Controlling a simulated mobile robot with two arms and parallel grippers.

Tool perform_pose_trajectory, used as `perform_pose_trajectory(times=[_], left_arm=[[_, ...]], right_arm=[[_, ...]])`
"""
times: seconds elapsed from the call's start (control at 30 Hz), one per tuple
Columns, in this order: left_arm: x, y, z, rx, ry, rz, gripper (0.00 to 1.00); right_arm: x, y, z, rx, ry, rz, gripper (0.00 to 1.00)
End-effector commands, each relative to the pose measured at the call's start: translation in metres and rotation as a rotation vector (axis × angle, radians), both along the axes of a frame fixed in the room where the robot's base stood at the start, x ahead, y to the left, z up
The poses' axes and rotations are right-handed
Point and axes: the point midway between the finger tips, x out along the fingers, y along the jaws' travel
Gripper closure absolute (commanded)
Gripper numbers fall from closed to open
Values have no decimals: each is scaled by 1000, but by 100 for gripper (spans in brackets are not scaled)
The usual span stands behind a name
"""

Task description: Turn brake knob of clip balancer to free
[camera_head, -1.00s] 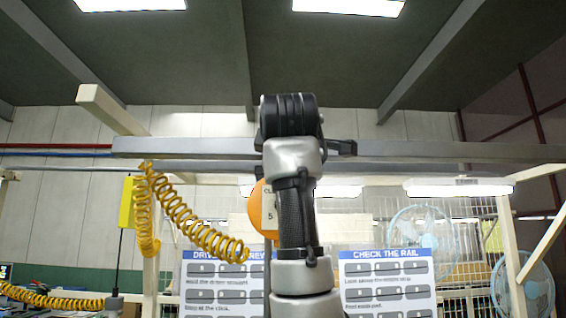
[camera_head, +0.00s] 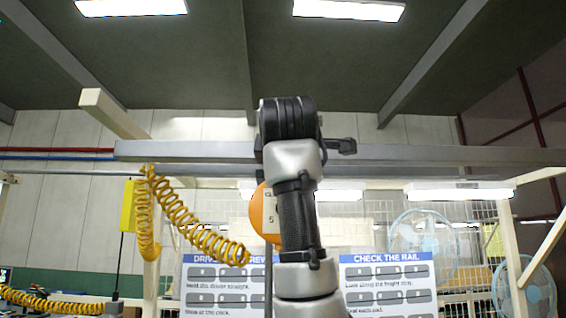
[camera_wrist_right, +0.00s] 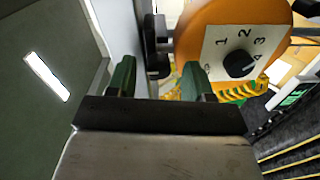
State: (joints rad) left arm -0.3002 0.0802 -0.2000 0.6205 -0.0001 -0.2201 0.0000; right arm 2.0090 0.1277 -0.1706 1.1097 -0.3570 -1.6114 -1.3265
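The clip balancer (camera_wrist_right: 200,28) is an orange disc with a white numbered face in the right wrist view. A black round knob (camera_wrist_right: 240,65) sits on that face; I cannot tell its exact setting. In the head view the balancer (camera_head: 258,212) is partly hidden behind my raised right arm, and its knob does not show clearly. My right gripper (camera_wrist_right: 159,80) has two green fingertips standing apart with nothing held between them. The knob is to the right of both fingers, outside the gap. My left gripper is not in view.
A grey overhead rail (camera_head: 430,154) runs across behind my arm. A yellow coiled hose (camera_head: 200,236) hangs left of the balancer. Two instruction boards, one on the right (camera_head: 388,283), stand below. Fans (camera_head: 418,240) and wire mesh are behind.

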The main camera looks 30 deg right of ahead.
Motion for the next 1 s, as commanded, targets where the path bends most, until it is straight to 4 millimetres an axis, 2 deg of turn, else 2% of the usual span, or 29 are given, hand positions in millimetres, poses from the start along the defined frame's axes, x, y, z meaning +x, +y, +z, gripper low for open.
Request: perform_pose_trajectory(times=[0.27, 0.37, 0.7, 0.8, 1.0], left_arm=[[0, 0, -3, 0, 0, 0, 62], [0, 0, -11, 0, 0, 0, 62], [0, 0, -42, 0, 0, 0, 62], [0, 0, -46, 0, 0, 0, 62], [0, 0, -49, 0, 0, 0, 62]], right_arm=[[-4, 2, 0, 0, -4, -1, 49], [-14, 8, -1, -1, -5, 0, 49], [-71, 44, -1, -2, -5, 0, 49], [-82, 51, 1, -1, -3, 1, 49], [-92, 58, 3, -1, -2, 0, 49]])
